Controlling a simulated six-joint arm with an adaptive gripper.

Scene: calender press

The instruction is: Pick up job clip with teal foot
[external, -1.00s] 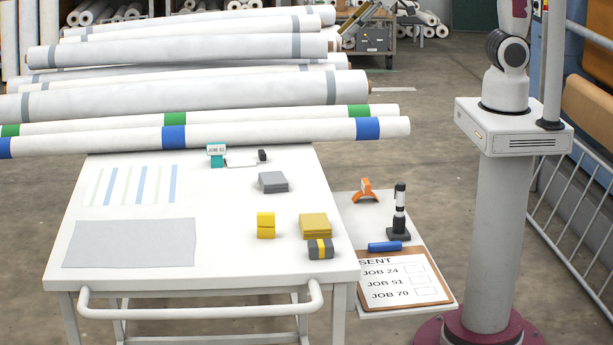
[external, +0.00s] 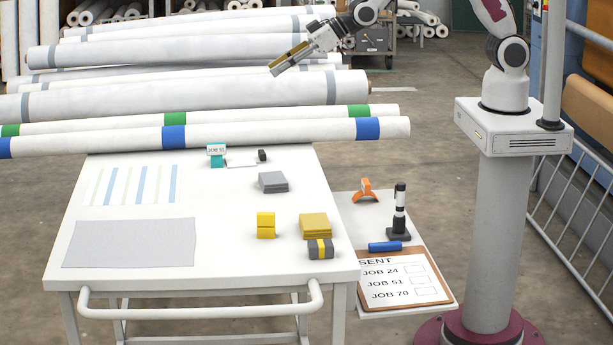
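The job clip with a teal foot (external: 217,156) stands upright at the back of the white table, close to the nearest roll. Its white card at the top reads JOB and a number that is hard to make out. My gripper (external: 282,65) is high over the fabric rolls, above and to the right of the clip and well apart from it. It points down to the left. Its fingers look small and it seems to hold nothing, but whether they are apart is unclear.
Long white rolls (external: 190,95) lie behind the table (external: 225,210). On the table are grey pads (external: 272,182), yellow blocks (external: 266,225), a yellow stack (external: 315,225) and a grey-yellow block (external: 320,249). A side shelf holds an orange clip (external: 364,190), a marker stand (external: 399,215) and a clipboard (external: 405,280).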

